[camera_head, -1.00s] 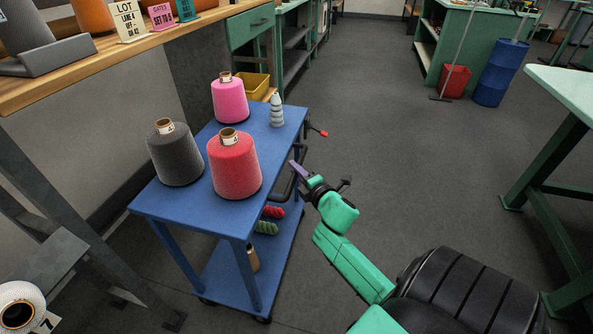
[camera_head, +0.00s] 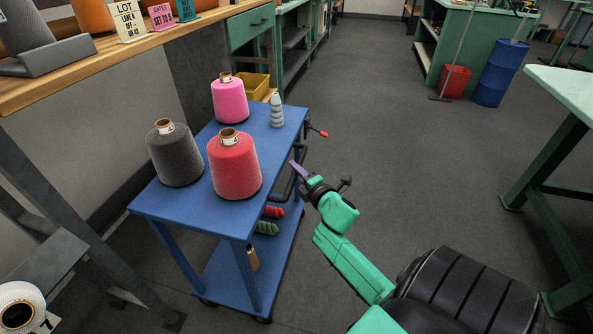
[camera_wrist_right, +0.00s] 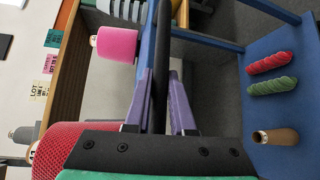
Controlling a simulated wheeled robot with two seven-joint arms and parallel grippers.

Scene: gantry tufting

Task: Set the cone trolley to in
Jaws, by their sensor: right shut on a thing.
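The blue cone trolley (camera_head: 165,207) stands beside the wooden bench, with a grey cone (camera_head: 173,155), a red cone (camera_head: 235,166), a pink cone (camera_head: 230,101) and a small stacked grey piece (camera_head: 276,112) on its top. A dark handle (camera_head: 288,187) runs along its right side. My right gripper (camera_head: 296,168) is at this handle. In the right wrist view, its purple fingers (camera_wrist_right: 157,103) lie on either side of the dark handle bar (camera_wrist_right: 160,55), shut on it. My left gripper is not in view.
The trolley's lower shelf (camera_wrist_right: 295,95) holds red and green yarn skeins and a brown tube. The wooden bench (camera_head: 90,70) is at the left. A yellow bin (camera_head: 254,86) sits behind the trolley. The floor to the right is open, up to a green table (camera_head: 575,95).

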